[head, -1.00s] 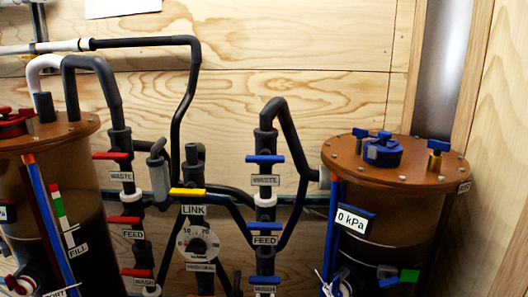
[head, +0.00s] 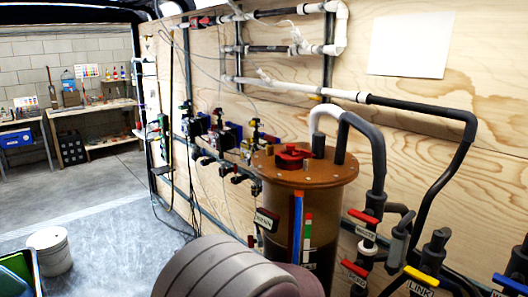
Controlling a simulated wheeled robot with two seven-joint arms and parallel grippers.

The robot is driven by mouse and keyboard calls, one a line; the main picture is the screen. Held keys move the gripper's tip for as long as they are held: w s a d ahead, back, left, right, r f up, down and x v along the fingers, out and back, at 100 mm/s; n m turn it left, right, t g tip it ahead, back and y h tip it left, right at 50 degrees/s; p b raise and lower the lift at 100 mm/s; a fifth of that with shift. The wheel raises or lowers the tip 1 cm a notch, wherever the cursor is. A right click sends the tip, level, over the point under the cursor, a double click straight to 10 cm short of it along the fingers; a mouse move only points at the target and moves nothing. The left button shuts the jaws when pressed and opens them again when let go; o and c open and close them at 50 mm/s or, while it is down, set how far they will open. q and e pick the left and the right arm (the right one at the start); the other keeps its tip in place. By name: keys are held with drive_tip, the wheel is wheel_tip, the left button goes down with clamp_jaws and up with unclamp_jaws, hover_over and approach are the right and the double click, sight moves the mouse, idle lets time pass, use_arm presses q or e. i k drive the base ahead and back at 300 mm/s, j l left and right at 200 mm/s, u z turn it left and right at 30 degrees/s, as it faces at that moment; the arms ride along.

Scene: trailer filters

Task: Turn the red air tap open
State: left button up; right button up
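The red-fitted brown filter tank (head: 345,172) stands right of the middle. A red fitting (head: 292,156) sits on its bolted lid. Red bar handles sit on the pipes to its right, one upper (head: 363,216) and one lower (head: 354,269). A rounded grey-pink arm part of mine covers the tank's lower front. Neither gripper is in view.
A yellow LINK handle (head: 421,275) and a blue handle (head: 510,284) are at lower right. Small valves (head: 220,137) line the plywood wall left of the tank. A white bucket (head: 50,251) stands on open floor at left. Workbenches (head: 92,108) are far back.

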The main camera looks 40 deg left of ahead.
sight(270, 140)
drive_tip(key=u, duration=1.45)
drive_tip(key=i+j+z, duration=0.15)
drive_tip(key=i+j, duration=0.15)
drive_tip(key=j, duration=0.15)
